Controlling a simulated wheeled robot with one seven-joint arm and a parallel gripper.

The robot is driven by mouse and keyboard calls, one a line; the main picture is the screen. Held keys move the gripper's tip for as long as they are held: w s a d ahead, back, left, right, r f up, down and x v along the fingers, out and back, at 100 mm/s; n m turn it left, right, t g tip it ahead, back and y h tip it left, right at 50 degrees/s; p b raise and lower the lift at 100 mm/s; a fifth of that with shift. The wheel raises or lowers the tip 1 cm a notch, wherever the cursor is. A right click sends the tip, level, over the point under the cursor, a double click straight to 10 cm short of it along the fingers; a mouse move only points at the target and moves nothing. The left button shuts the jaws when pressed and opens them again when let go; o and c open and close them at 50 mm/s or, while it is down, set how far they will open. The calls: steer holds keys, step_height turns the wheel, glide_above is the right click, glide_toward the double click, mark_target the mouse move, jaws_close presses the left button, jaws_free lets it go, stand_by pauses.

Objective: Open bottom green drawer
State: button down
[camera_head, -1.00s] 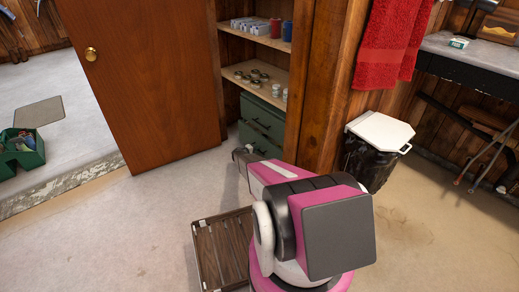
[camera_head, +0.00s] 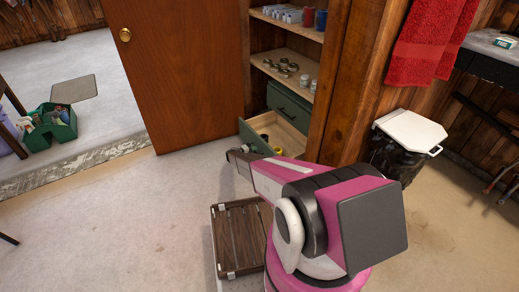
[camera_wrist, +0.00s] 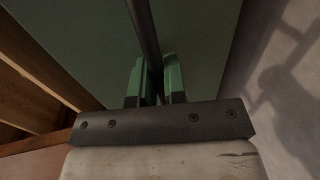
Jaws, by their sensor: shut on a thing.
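The bottom green drawer (camera_head: 254,138) is pulled partway out of the cabinet in the head view, and its pale wooden inside shows. My gripper (camera_head: 238,152) is at the outer side of its front. In the wrist view, my gripper's green fingers (camera_wrist: 154,85) are shut on the dark bar handle (camera_wrist: 142,28), one on each side of it. The green drawer front (camera_wrist: 75,50) lies just behind the handle. The handle is hidden in the head view.
A shut green drawer (camera_head: 288,106) sits above the open one. A few small items, one yellow (camera_head: 265,138), lie inside the open drawer. The brown door (camera_head: 185,70) stands at left. A lidded bin (camera_head: 410,132) stands right.

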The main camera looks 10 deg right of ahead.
steer(key=shift+s+a, duration=0.2)
steer(key=shift+a, duration=0.35)
steer(key=c, duration=1.2)
jaws_free()
steer(key=v, duration=1)
steer(key=shift+a, duration=0.4)
steer(key=shift+s+r, duration=0.1)
